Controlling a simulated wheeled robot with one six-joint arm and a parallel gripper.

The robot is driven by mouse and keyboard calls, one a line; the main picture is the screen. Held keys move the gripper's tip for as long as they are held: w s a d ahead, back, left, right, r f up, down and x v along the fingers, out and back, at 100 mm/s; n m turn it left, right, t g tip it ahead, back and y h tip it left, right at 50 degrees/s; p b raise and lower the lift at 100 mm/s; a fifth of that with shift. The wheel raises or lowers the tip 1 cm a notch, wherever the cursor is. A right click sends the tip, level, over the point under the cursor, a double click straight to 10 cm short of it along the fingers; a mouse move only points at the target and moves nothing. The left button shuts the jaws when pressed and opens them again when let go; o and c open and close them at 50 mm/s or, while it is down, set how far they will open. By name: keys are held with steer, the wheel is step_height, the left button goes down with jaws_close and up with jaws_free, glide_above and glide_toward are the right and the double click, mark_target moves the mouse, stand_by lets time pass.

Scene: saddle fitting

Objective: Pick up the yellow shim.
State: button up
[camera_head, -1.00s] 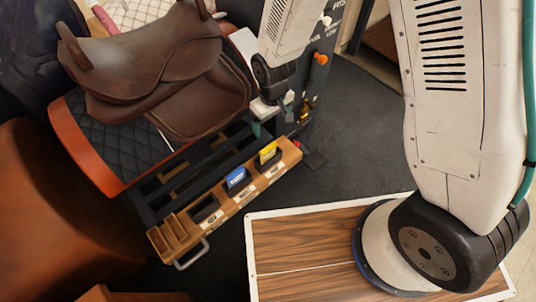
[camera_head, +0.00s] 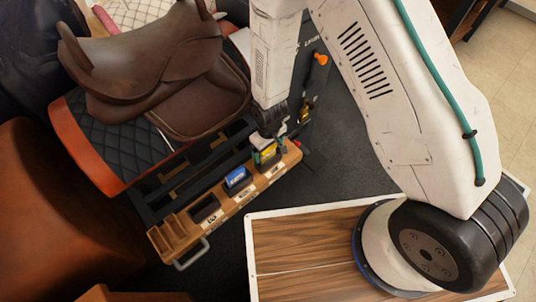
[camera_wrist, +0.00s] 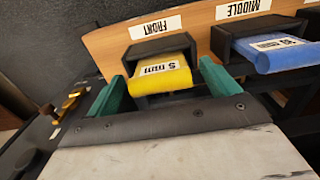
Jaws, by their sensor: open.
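The yellow shim (camera_wrist: 161,74) sits in the black slot under the "FRONT" label, its end sticking out toward me in the wrist view. In the head view the yellow shim (camera_head: 266,153) is partly covered by my gripper (camera_head: 268,140). In the wrist view my gripper (camera_wrist: 166,88) is open, with one green fingertip on each side of the yellow shim. The fingers stand a little apart from its sides, and nothing is gripped.
A blue shim (camera_wrist: 275,55) sits in the "MIDDLE" slot beside it, close to the right finger. The wooden rack (camera_head: 230,205) also has an empty-looking slot. A brown saddle (camera_head: 165,65) stands behind. Orange-handled tools (camera_head: 320,59) hang at the right.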

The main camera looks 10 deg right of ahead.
steer(key=c, duration=1.1)
steer(key=shift+o, duration=0.2)
steer(key=shift+r, duration=0.1)
